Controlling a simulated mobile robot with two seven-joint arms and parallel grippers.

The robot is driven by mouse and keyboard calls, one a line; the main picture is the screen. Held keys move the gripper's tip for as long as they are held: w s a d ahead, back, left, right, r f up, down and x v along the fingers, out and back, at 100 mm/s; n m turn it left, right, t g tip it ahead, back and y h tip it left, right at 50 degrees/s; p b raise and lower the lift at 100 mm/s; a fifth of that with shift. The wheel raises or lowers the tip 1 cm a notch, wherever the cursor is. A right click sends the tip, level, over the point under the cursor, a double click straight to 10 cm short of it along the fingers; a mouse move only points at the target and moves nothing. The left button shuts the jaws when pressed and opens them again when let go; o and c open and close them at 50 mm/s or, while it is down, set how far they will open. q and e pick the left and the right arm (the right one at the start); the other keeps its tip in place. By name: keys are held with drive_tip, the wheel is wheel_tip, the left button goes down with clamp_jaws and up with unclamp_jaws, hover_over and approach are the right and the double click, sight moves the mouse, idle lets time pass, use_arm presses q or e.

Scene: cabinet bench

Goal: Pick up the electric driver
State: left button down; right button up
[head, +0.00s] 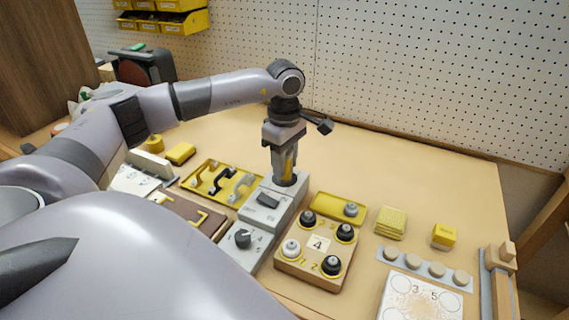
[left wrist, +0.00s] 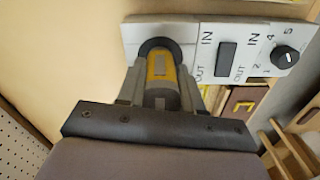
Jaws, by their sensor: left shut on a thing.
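The electric driver (head: 289,163) is yellow and dark grey and stands upright at the far end of a light grey station (head: 270,214). My left gripper (head: 284,158) comes down on it from above and is shut on it, with a finger on each side. In the left wrist view, the driver (left wrist: 161,72) sits between the fingers, its lower end at a dark round socket in the station (left wrist: 132,36). How deep the driver sits in the socket is hidden. My right gripper is not in view.
The station carries a black rocker switch (head: 268,200) and a dial (head: 242,238). A yellow tray with handles (head: 205,170) lies left; a wooden block with knobs (head: 317,243) and a yellow tray (head: 325,207) lie right. The bench behind is clear up to the pegboard (head: 420,70).

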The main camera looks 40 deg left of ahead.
use_arm(q)
wheel_tip(320, 180, up, 19)
drive_tip(key=p, duration=0.2)
drive_tip(key=shift+r, duration=0.15)
